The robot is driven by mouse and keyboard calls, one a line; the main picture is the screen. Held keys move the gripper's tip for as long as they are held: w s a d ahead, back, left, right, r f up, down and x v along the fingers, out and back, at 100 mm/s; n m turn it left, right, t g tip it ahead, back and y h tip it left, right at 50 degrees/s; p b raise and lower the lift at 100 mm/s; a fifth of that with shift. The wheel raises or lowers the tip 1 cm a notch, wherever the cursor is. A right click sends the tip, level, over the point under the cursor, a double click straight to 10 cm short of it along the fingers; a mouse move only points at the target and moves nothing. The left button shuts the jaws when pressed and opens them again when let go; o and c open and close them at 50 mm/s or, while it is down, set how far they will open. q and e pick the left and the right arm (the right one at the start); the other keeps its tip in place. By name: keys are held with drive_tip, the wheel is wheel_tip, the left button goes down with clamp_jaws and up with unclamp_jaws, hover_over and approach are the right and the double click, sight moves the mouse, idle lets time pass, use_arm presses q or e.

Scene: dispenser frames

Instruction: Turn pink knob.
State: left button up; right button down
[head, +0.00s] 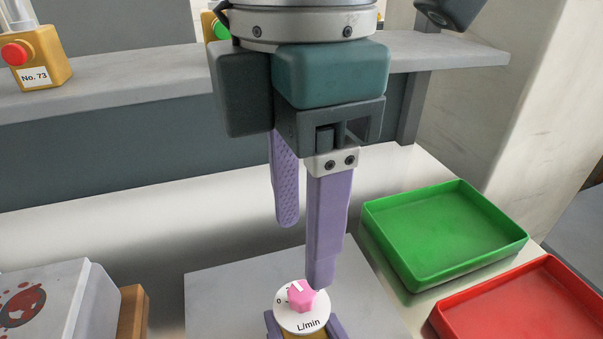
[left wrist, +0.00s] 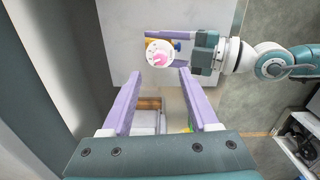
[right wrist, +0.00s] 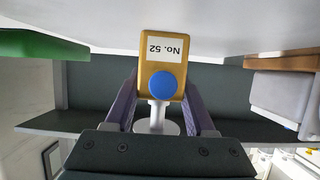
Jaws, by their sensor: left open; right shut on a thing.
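The pink knob (head: 301,296) sits on a white dial (head: 307,319) marked "L/min" at the bottom of the head view. The knob also shows in the left wrist view (left wrist: 160,60). My left gripper (head: 305,250) points down above the dial, open, with nothing between its purple fingers; one fingertip appears close to the knob. In the left wrist view the knob lies just beyond and between the fingertips (left wrist: 162,73). My right gripper (right wrist: 160,90) is shut on the yellow dispenser body (right wrist: 153,92), which carries a "No. 52" label and a blue button (right wrist: 162,86).
A green tray (head: 400,262) and a red tray (head: 440,322) stand at the right. A grey board (head: 225,290) lies beneath the dial. A white box (head: 60,290) and wooden block (head: 132,312) are at lower left. A shelf behind holds a "No. 73" dispenser (head: 50,52).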

use_arm(q)
wheel_tip(320, 180, up, 5)
drive_tip(key=shift+r, duration=0.1)
idle(0.3)
use_arm(e)
drive_tip(key=shift+c, duration=0.8)
unclamp_jaws()
